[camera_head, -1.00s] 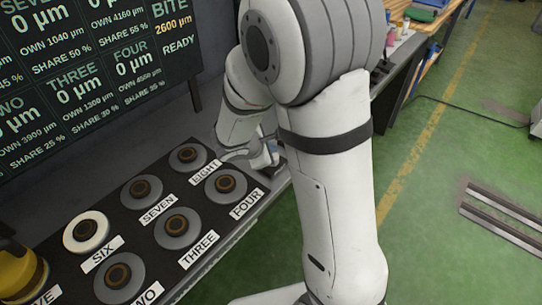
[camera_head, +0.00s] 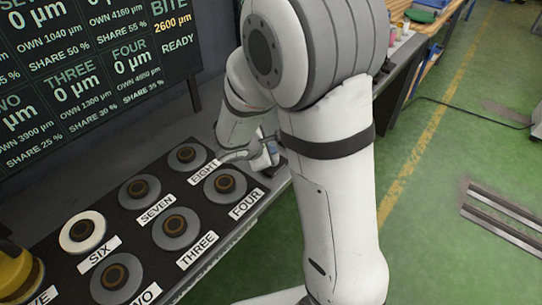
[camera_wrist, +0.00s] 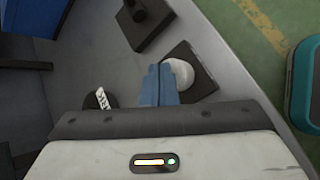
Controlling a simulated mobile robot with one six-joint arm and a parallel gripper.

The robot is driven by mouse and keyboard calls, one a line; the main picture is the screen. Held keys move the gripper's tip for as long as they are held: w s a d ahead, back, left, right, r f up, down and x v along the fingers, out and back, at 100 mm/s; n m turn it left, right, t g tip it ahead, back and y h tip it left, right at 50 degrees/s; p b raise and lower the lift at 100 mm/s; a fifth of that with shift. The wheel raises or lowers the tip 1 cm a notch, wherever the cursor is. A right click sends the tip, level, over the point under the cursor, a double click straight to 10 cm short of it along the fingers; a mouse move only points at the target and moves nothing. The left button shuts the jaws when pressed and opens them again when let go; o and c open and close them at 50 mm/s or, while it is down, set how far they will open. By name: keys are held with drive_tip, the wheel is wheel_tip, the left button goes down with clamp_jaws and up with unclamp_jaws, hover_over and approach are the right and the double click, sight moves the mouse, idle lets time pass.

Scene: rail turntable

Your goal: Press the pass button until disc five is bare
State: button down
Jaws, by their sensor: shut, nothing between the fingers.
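My gripper (camera_wrist: 159,70) is shut and empty, its two blue fingers together. In the wrist view a pale round button (camera_wrist: 178,74) on a dark square plate (camera_wrist: 201,84) lies right beside the fingertips, partly hidden by them; I cannot tell whether they touch it. In the head view my gripper (camera_head: 268,158) is beyond the discs, beside the FOUR label. A label ending in VE (camera_head: 42,297) is cut off at the lower left. Disc five itself cannot be made out. Disc six (camera_head: 82,232) has a white ring; the other visible discs are grey.
A dark screen (camera_head: 90,60) behind the discs shows BITE 2600 µm and READY. A yellow object (camera_head: 14,275) stands at the left edge. A dark block (camera_wrist: 147,20) lies ahead of my fingers.

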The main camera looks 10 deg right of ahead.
drive_tip(key=shift+f+b, duration=0.55)
drive_tip(key=shift+b, duration=0.05)
idle(0.4)
drive_tip(key=shift+r, duration=0.1)
drive_tip(key=shift+r+p, duration=0.75)
drive_tip(key=shift+r, duration=0.2)
wheel_tip(320, 180, up, 5)
drive_tip(key=p, duration=0.3)
drive_tip(key=shift+p, duration=0.3)
idle(0.5)
